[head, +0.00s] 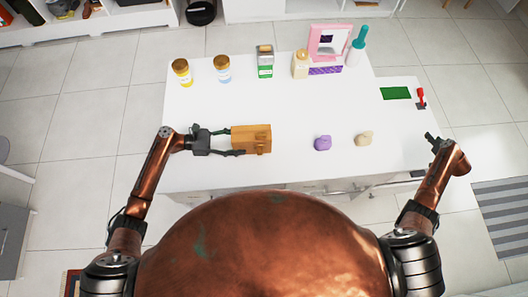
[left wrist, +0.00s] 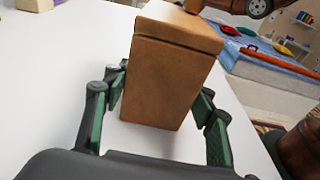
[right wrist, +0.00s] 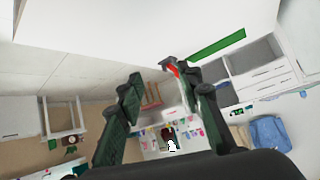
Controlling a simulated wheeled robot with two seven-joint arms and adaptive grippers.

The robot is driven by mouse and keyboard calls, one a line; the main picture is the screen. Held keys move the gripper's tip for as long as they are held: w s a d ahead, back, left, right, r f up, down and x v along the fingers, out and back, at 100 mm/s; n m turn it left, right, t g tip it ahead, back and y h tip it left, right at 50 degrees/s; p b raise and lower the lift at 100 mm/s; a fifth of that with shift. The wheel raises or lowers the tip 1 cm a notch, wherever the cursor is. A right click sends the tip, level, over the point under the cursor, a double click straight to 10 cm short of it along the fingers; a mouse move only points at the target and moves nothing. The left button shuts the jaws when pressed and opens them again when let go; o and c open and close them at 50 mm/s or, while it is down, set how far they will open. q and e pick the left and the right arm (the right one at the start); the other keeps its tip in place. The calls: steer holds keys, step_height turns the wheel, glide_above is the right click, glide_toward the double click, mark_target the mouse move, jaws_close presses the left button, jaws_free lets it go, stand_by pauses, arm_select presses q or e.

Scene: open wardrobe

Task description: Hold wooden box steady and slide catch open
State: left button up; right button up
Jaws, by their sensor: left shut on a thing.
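The wooden box (head: 254,138) is orange-brown and lies near the table's front edge, left of the middle. It fills the upper middle of the left wrist view (left wrist: 168,75), with a seam near its upper end. My left gripper (head: 236,142) is shut on the box from its left, one finger along each side. A small knob shows at the box's lower right in the head view; I cannot tell whether it is the catch. My right gripper (head: 432,139) is open and empty, beyond the table's right edge, well apart from the box. Its spread fingers show in the right wrist view (right wrist: 163,88).
On the white table (head: 200,115), a purple lump (head: 322,143) and a beige lump (head: 364,138) lie right of the box. Jars (head: 182,73), a green-labelled box (head: 265,63) and a pink frame (head: 329,42) stand behind. A green pad (head: 396,93) and red item (head: 421,95) lie right.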

steer(key=w+a+r+m+t+h, duration=0.1)
steer(key=w+a+r+t, duration=0.1)
steer(key=w+a+r, duration=0.55)
steer(key=w+a+r+m+t+h, duration=0.1)
steer(key=w+a+r+m+t, duration=0.1)
steer(key=w+a+r, duration=0.55)
steer(key=w+a+r+m+t+y, duration=0.1)
steer(key=w+a+r+m+t, duration=0.2)
steer(key=a+r, duration=1.3)
steer(key=s+a+f+g+y, duration=0.1)
steer(key=s+a+f+y, duration=0.35)
steer(key=a, duration=0.55)
steer(key=s+a+f+g+y, duration=0.25)
steer(key=a+y, duration=0.25)
steer(key=a, duration=0.5)
steer(key=s+a+f+g+y, duration=0.1)
steer(key=s+a+f+y, duration=0.35)
steer(key=a, duration=0.55)
steer(key=s+a+n+g+y, duration=0.1)
steer(key=s+a+g+y, duration=0.5)
steer(key=s+a, duration=0.85)
steer(key=n+t+y, duration=0.1)
steer(key=n+t, duration=0.1)
steer(key=n, duration=0.4)
glide_toward(260, 150)
steer(key=shift+g, duration=0.25)
steer(key=x, duration=0.5)
steer(key=f+x, duration=0.1)
steer(key=x, duration=0.2)
steer(key=shift+w+a, duration=0.2)
